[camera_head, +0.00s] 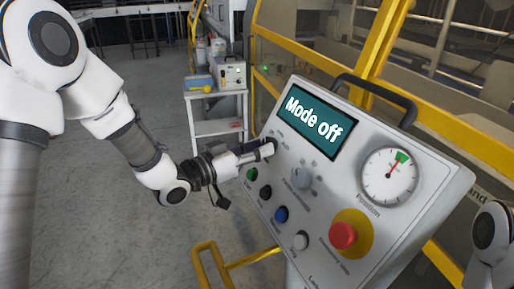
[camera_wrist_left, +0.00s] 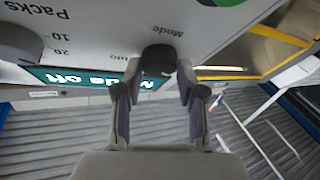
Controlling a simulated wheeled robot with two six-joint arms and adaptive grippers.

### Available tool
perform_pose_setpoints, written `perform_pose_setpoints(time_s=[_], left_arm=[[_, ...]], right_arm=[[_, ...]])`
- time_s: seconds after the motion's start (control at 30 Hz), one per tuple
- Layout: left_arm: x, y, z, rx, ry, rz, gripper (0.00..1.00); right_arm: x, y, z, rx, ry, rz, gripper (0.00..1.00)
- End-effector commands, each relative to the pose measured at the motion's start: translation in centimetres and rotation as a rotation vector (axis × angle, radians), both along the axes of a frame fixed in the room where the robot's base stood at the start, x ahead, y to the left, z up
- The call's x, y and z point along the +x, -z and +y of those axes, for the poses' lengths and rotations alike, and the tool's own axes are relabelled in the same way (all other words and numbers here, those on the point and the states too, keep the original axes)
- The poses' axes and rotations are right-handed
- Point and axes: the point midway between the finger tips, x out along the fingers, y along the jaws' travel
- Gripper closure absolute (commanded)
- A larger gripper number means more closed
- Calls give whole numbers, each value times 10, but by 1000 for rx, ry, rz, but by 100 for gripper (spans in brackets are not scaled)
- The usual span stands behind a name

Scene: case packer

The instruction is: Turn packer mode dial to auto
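The mode dial is a dark round knob (camera_wrist_left: 158,59) with the word "Mode" beside it in the left wrist view. In the head view it sits at the upper left edge of the grey control panel (camera_head: 330,187), mostly hidden by my left gripper (camera_head: 267,149). In the wrist view the two fingertips of my left gripper (camera_wrist_left: 159,76) stand one on each side of the knob. I cannot tell whether they press on it. The panel's screen (camera_head: 314,119) reads "Mode off". My right gripper is not in view; only part of my right arm shows at the right edge.
The panel also carries a grey knob (camera_head: 301,178), several push buttons, a red emergency stop (camera_head: 342,235), a gauge (camera_head: 388,177) and a black handle (camera_head: 375,97). Yellow guard rails (camera_head: 440,122) stand behind it. A white cart (camera_head: 217,112) stands beyond. The floor at left is clear.

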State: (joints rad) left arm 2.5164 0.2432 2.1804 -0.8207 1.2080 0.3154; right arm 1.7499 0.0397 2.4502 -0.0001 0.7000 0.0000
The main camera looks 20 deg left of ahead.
Motion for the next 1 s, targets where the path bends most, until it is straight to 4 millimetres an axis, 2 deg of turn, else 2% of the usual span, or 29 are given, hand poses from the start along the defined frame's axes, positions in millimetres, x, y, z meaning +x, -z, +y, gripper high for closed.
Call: perform_pose_setpoints(time_s=[0.07, 0.47, 1.0], left_arm=[[0, 0, 0, 1, 0, 0, 96], [1, 2, 1, 21, 16, -20, 96], [5, 5, 5, 244, 201, -256, 96]], right_arm=[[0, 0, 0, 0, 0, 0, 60], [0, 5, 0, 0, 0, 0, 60], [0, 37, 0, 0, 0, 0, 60]])
